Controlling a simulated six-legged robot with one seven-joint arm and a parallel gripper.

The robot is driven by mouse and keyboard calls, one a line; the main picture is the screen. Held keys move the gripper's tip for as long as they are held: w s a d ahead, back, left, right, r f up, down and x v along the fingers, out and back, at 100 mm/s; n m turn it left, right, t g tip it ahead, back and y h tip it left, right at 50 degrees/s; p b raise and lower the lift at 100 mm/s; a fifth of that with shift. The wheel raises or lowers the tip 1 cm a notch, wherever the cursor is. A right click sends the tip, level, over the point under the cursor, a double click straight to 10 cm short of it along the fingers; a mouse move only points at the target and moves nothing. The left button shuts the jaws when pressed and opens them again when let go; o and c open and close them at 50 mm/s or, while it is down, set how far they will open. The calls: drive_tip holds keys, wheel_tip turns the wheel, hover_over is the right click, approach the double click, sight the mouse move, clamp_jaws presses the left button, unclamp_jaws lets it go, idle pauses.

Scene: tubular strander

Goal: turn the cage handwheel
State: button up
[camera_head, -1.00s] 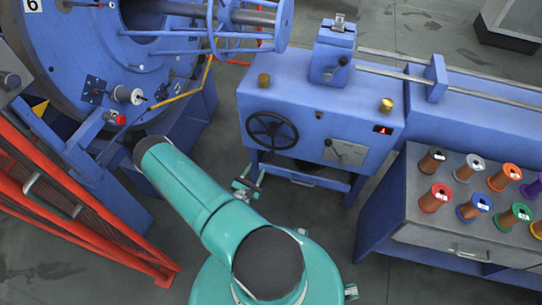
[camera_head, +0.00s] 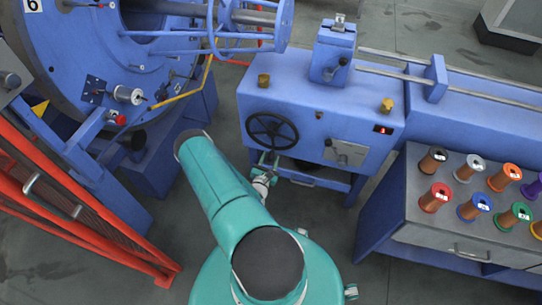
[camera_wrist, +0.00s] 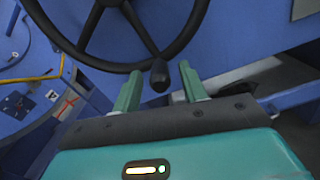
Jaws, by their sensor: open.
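The cage handwheel (camera_head: 272,131), a black spoked wheel, is on the front of the blue machine housing in the head view. In the wrist view its rim and spokes (camera_wrist: 139,28) fill the upper middle, and a dark grip knob (camera_wrist: 159,76) shows at the lower rim. My gripper (camera_wrist: 160,71) is open, with one teal finger on each side of the knob in the picture. No contact shows, and I cannot tell how deep the knob sits between the fingers. In the head view my gripper (camera_head: 267,163) is just below the wheel, small and partly hidden.
The blue cage machine (camera_head: 85,60) stands at the left, behind a red mesh guard (camera_head: 75,215). A grey cabinet (camera_head: 430,235) with several coloured spools stands at the right.

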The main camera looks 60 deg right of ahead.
drive_tip(key=shift+w+d, duration=0.2)
drive_tip(key=shift+d, duration=0.85)
clamp_jaws()
